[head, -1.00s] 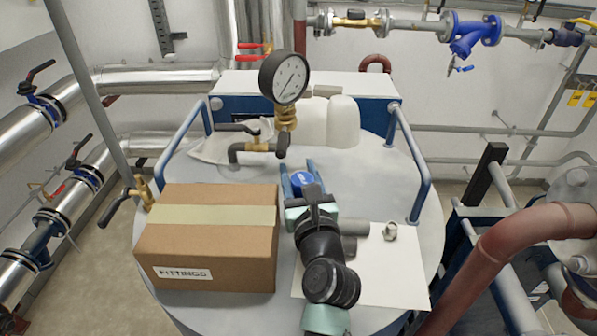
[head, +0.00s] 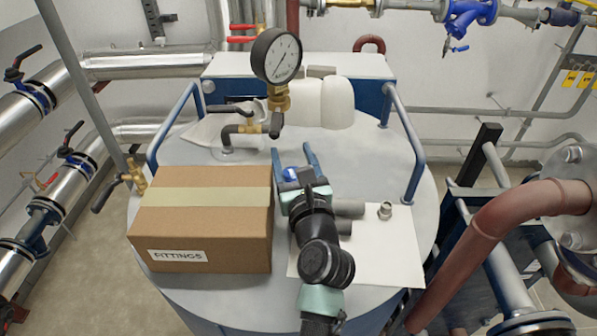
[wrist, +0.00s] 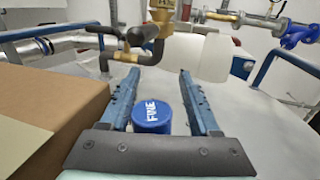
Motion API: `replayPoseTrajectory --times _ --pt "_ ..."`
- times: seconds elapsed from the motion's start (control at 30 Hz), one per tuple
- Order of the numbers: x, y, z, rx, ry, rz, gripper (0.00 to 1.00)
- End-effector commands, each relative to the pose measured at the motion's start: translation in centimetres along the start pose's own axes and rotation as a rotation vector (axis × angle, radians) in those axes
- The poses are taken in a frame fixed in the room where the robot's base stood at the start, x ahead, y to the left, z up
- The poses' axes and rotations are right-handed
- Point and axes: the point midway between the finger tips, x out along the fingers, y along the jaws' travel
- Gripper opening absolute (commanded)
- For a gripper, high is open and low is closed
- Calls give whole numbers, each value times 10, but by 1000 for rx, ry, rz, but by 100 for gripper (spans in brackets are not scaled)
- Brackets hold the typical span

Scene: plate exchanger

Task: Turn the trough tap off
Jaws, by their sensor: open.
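A brass tap (head: 252,127) with a dark lever (head: 230,109) and a dark bent pipe stands towards the back of the round grey tank top, beside the gauge. In the wrist view its black rounded end (wrist: 143,34) and dark pipe (wrist: 120,58) are straight ahead. A second brass tap (head: 135,177) with a dark lever is at the tank's left edge. I cannot tell which one is the trough tap. My gripper (head: 291,152) is open, its blue fingers pointing at the first tap, short of it. A blue cap marked FINE (wrist: 152,117) shows between the fingers; contact cannot be told.
A cardboard FITTINGS box (head: 200,225) stands close left of my gripper. A pressure gauge (head: 277,56) rises beside the first tap. Pale containers (head: 325,103) stand behind. A white sheet (head: 400,240) with grey fittings lies right. Blue handrails (head: 405,140) flank the tank.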

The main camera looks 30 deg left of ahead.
Motion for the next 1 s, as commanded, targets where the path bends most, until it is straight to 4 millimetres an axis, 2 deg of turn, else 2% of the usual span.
replayPoseTrajectory --times 0.03,0.13,0.4,0.6,0.8,1.0 --pt "0 0 10 -3 -3 -1 63" --pt "-15 -1 4 1 0 -2 63" --pt "-70 -1 4 1 0 -3 63" --pt "-104 -1 5 1 -1 -2 63" --pt "-119 0 6 0 0 -1 63" --pt "-120 0 7 -1 0 0 63"
